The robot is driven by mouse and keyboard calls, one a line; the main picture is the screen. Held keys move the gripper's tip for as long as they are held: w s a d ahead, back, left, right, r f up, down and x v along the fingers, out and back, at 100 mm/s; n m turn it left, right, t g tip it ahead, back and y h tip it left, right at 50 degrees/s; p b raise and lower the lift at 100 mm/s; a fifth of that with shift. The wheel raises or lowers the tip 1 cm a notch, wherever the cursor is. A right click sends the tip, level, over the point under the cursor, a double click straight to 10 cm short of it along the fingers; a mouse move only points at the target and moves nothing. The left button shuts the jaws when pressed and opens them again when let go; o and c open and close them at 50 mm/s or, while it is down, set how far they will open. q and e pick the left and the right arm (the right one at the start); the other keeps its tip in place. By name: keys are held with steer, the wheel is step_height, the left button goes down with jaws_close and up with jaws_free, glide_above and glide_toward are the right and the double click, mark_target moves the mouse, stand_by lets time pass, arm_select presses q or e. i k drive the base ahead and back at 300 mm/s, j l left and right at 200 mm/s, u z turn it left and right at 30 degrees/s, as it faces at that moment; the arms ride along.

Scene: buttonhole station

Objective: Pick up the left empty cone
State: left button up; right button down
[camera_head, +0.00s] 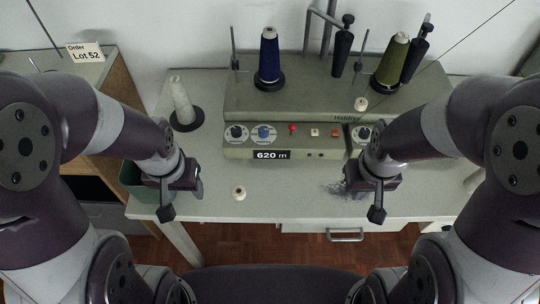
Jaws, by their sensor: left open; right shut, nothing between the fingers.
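A slim white cone (182,100) stands upright on a black round base at the left of the table, left of the machine. It looks bare of thread. My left gripper (167,208) is open at the table's front left edge, in front of and below the cone, and apart from it. My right gripper (377,210) is shut and empty near the table's front edge, right of the middle.
A grey-green machine (300,105) carries a blue thread cone (269,55) and an olive thread cone (393,60). A small white-topped piece (239,193) sits on the front of the table (290,185). A dark green bin (133,180) is by the left edge. Dark lint (336,188) lies near my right gripper.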

mark_target(269, 70)
steer(key=i+z, duration=0.1)
steer(key=z, duration=0.35)
steer(key=i+j+z, duration=0.1)
steer(key=z, duration=0.35)
steer(key=i+j+z, duration=0.1)
steer(key=z, duration=0.35)
